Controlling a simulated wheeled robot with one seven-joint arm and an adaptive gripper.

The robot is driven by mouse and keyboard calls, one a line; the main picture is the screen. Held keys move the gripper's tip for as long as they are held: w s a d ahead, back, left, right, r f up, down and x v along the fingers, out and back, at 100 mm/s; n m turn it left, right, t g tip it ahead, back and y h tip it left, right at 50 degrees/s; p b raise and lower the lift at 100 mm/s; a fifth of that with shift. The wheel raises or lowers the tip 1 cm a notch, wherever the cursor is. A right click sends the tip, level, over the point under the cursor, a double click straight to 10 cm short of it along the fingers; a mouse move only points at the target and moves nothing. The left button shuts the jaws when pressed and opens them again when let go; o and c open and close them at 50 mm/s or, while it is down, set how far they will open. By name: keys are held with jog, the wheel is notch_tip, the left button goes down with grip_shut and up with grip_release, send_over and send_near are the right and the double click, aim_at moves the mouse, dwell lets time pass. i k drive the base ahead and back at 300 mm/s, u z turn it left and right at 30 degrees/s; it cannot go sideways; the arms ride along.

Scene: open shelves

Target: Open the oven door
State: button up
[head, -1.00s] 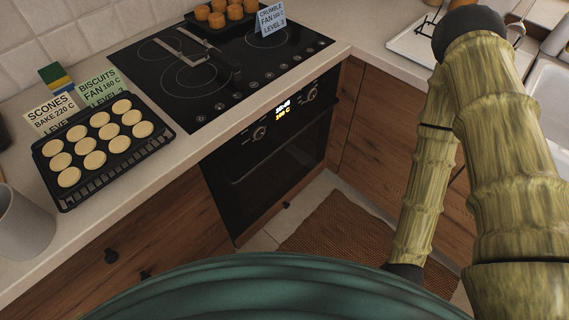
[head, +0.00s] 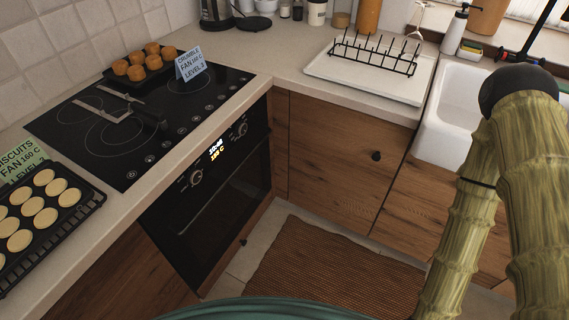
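The black built-in oven (head: 207,180) is under the hob, left of the picture's middle. Its dark glass door (head: 225,212) looks shut, flush with the front. A control panel with a lit display (head: 216,150) and round knobs runs above the door. My arm comes in at the right, bent at a dark joint, well right of the oven. My gripper is out of the picture, so its state does not show.
A brown mat (head: 325,270) lies on the floor right of the oven. Wooden cabinets (head: 335,155) stand beside it. The hob (head: 135,120) holds a metal utensil, a tray of browned items (head: 145,62) and a card. A biscuit tray (head: 40,215), dish rack (head: 372,60) and sink (head: 445,125) are on the counter.

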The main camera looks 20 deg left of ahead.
aim_at(208, 235)
jog(key=z, duration=0.25)
jog(key=k, duration=0.3)
jog(key=u, duration=1.05)
